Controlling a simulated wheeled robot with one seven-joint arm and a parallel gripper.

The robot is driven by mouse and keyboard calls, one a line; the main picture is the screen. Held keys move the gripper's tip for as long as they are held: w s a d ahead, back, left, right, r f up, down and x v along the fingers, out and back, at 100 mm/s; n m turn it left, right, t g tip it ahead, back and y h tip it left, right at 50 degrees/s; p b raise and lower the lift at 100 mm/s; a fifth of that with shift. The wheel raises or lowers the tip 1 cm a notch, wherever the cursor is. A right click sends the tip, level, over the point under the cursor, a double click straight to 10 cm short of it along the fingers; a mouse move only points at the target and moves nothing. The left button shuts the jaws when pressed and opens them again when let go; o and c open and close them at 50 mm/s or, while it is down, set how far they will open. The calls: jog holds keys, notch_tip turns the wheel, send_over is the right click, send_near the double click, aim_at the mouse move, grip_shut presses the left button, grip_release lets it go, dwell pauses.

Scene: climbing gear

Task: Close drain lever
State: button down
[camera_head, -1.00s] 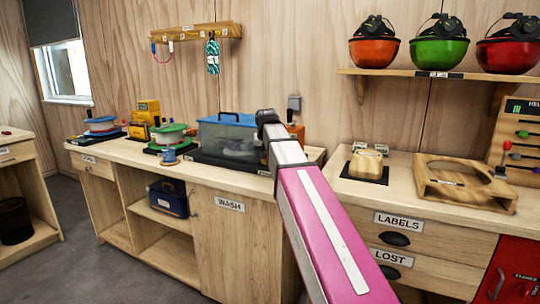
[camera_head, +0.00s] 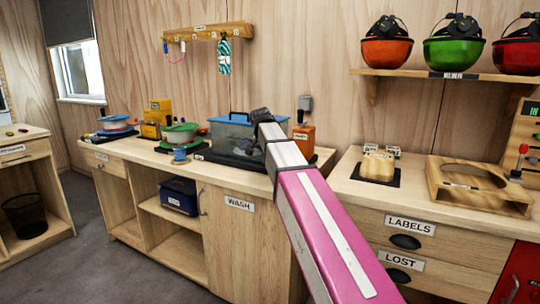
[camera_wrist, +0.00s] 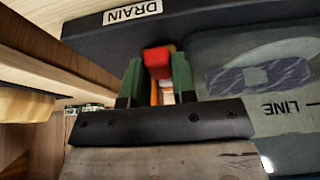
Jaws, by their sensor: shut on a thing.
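The drain lever (camera_wrist: 158,62) has a red end and an orange stem in the wrist view. It sits below a DRAIN label (camera_wrist: 132,12) on a dark tray edge (camera_wrist: 215,20). My gripper (camera_wrist: 158,80) is shut on the lever, with a green finger on each side of it. In the head view, the blue-lidded clear wash tub (camera_head: 232,126) stands on the WASH counter, and my pink and white arm reaches to its right end. The lever and my fingertips are hidden there behind my arm.
An orange box (camera_head: 303,140) stands right of the tub. A pale block (camera_head: 378,167) and a wooden frame (camera_head: 450,190) lie on the right counter. A green-lidded reel (camera_head: 181,133) is left of the tub. Helmets (camera_head: 453,50) sit on the shelf above.

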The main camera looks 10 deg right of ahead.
jog(key=c, duration=0.9)
grip_release()
jog(key=v, duration=1)
jog(key=shift+s+a+r, duration=0.1)
jog(key=shift+s+r, duration=0.05)
jog(key=shift+r, duration=0.2)
